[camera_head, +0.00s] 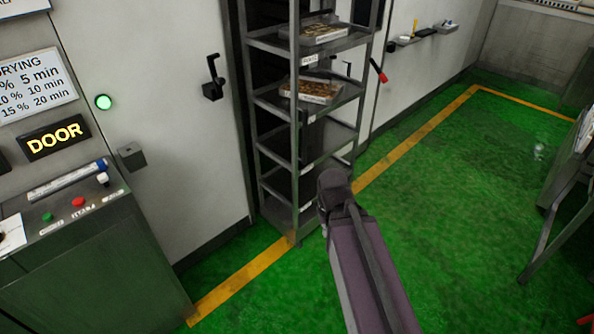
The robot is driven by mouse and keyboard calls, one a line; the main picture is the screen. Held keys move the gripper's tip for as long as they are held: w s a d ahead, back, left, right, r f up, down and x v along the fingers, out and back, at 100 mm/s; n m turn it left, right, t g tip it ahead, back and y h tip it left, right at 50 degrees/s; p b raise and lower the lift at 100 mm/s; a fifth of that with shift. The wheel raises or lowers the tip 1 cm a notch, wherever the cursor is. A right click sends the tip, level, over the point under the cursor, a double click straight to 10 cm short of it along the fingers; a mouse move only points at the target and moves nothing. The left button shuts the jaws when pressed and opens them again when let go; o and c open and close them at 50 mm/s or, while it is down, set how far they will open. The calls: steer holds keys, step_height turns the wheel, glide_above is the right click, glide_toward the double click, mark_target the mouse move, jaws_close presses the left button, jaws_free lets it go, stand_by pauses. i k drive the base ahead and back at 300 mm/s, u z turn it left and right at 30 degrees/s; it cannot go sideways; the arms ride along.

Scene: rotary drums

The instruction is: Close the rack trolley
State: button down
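The rack trolley (295,140) is a tall grey metal frame with several shelves. It stands at the opening in the pale wall, its front part out over the yellow floor line. Two upper shelves each carry a tray of small brown items; the upper tray (319,33) and the lower tray (312,90) both sit level. The lower shelves look empty. My arm reaches up from the bottom right, and its far end is in front of the trolley's lower right side. My gripper's fingers are hidden behind the arm, and I cannot tell whether it touches the trolley.
A control panel (80,215) with buttons and a lit DOOR sign (53,137) stand at the left. A black handle (212,80) is on the wall panel. A small shelf (425,34) juts from the wall. A dark metal frame (560,200) is at right. Green floor between is clear.

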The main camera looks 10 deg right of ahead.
mark_target(291, 209)
steer(key=z, duration=0.05)
steer(key=i, duration=1)
steer(key=u, duration=0.05)
